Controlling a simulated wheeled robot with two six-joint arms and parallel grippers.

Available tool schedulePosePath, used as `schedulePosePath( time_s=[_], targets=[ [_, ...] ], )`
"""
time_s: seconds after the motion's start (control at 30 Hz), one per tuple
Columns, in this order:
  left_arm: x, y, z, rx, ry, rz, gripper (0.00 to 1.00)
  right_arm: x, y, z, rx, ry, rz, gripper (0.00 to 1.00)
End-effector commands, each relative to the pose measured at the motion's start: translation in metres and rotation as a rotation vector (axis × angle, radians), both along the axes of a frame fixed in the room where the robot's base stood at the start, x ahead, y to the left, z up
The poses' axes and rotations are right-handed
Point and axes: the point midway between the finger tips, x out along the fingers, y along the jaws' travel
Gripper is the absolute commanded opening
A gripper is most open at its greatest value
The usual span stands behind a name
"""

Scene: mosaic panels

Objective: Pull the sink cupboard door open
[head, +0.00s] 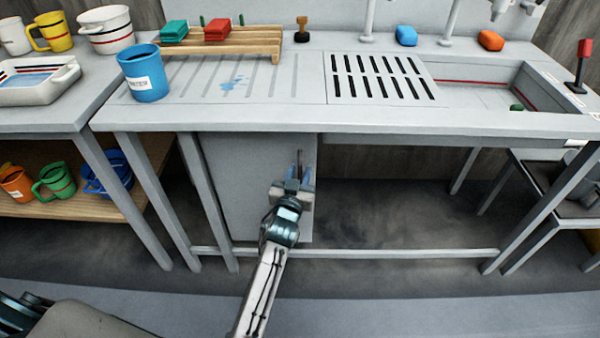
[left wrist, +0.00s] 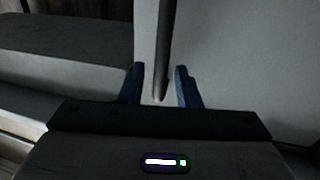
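The sink cupboard door (head: 245,175) is a plain grey panel under the left part of the sink counter. It looks flush with the front, and its pale face also fills much of the left wrist view (left wrist: 235,60). A thin dark upright bar handle (left wrist: 166,40) is on it, near its right side in the head view. My left gripper (head: 299,172) is in front of the handle. In the left wrist view its two blue fingers (left wrist: 160,88) are apart, with the handle's lower end between them and gaps on both sides. My right gripper is out of view.
The metal sink counter (head: 300,116) overhangs the door. Grey legs (head: 205,200) stand left of it, and a low crossbar (head: 400,253) runs along the bottom. A shelf (head: 100,205) with mugs is at left. The floor right of the door is clear.

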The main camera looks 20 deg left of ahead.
Motion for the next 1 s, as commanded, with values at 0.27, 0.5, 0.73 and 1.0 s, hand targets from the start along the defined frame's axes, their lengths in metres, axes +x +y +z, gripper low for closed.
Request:
schedulePosePath(
  time_s=[0.27,0.5,0.73,1.0],
  targets=[
    [0.0124,0.0013,0.0001,0.000,0.001,0.000,0.30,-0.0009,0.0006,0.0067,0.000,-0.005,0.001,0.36],
    [0.0120,0.0013,0.0001,0.000,0.001,0.000,0.16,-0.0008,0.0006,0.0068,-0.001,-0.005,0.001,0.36],
    [0.0119,0.0013,0.0000,0.000,0.001,0.000,0.00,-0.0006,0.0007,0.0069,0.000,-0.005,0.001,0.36],
    [0.0104,0.0021,0.0011,0.001,0.001,-0.004,0.00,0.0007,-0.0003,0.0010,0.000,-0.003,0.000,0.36]
  ],
)
